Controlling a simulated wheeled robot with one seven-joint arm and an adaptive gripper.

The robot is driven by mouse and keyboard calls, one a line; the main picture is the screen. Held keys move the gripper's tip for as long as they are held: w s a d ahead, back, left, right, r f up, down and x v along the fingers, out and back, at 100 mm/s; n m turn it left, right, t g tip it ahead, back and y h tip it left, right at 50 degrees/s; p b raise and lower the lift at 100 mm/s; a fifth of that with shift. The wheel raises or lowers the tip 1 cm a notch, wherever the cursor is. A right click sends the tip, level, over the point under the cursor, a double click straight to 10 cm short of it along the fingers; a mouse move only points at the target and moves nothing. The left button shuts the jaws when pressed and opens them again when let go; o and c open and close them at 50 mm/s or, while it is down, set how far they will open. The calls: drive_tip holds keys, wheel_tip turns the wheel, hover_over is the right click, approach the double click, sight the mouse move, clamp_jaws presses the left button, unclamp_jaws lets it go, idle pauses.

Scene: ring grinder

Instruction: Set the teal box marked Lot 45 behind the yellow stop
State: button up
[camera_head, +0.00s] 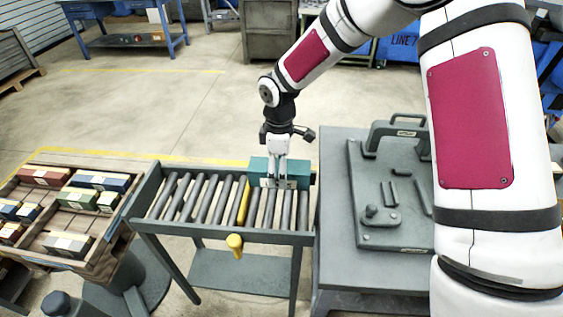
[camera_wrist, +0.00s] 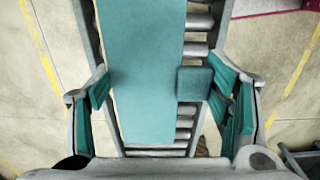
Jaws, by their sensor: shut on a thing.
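The teal box (camera_head: 258,168) is at the far right end of the roller conveyor, right of the yellow stop (camera_head: 243,203). A pale label shows on its near face, too small to read. My gripper (camera_head: 277,179) points down over the box and is shut on it. In the wrist view, the long teal box (camera_wrist: 142,70) lies between the two fingers of my gripper (camera_wrist: 165,98), with a small teal block (camera_wrist: 193,83) beside it toward the right finger. I cannot tell whether the box touches the rollers. The fingers partly hide its front.
The roller conveyor (camera_head: 178,222) has bare rollers left of the yellow stop. A yellow knob (camera_head: 235,243) hangs at its front. A wooden tray (camera_head: 100,228) of several boxes stands left. A grey bench (camera_head: 335,220) with a fixture stands close on the right.

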wheel_tip(320, 180, down, 8)
drive_tip(key=b, duration=0.2)
idle(0.6)
drive_tip(key=shift+f+b, duration=0.4)
idle(0.6)
drive_tip(key=o, duration=1.2)
drive_tip(key=shift+o, duration=0.7)
drive_tip(key=shift+r+p, duration=1.25)
drive_tip(key=shift+r, duration=2.75)
